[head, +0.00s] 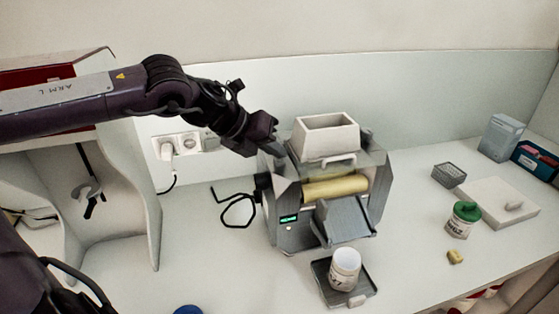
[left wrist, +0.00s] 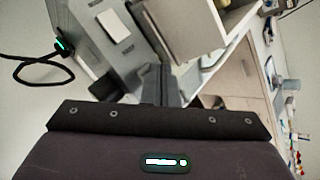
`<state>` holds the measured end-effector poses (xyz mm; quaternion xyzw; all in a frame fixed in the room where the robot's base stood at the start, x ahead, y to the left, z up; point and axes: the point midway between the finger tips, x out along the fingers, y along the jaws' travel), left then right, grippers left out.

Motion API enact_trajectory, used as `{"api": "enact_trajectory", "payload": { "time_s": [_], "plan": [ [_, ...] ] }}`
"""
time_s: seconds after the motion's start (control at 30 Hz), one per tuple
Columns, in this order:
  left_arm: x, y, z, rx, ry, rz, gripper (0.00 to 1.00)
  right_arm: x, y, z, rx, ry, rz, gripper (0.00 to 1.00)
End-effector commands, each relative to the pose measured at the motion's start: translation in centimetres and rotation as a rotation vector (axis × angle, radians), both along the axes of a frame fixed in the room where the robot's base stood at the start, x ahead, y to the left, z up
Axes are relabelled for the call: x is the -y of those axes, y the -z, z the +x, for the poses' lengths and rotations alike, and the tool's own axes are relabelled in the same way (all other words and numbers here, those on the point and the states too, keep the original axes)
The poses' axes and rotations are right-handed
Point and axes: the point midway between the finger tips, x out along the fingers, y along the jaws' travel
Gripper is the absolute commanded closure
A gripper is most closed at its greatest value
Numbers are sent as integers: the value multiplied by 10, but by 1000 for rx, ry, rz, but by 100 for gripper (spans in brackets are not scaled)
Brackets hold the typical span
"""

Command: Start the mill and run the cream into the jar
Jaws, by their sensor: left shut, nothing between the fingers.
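The grey mill (head: 292,238) stands on the counter with a white hopper (head: 325,135) on top, a yellowish roller (head: 335,187) in front and a small green-lit display (head: 289,219). A sloping grey chute (head: 343,220) leads down at its front. A white jar (head: 345,268) stands upright on a dark tray (head: 325,283) below the chute. My left gripper (head: 279,150) is shut and empty at the mill's upper left side, near the hopper; contact cannot be told. In the left wrist view the fingers (left wrist: 162,85) point at the mill's side (left wrist: 90,45). My right gripper is not in view.
A green-lidded jar (head: 462,219), a small yellow block (head: 455,257), a mesh basket (head: 449,175) and a white flat box (head: 497,203) lie at right. A wall socket (head: 184,145) and black cable (head: 238,210) are left of the mill. The counter left of the tray is mostly clear.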

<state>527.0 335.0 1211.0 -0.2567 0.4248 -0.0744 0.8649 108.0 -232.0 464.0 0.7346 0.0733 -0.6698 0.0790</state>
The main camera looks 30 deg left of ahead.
Motion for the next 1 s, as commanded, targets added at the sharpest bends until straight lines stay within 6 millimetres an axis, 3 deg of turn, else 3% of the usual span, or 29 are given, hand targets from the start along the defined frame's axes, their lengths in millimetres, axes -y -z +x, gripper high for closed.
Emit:
{"api": "enact_trajectory", "payload": {
  "time_s": [0.73,1.0],
  "plan": [
    [0,7,0,-2,0,0,100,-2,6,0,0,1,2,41],
    [0,-2,0,-2,-1,0,100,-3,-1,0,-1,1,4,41]
  ]
}}
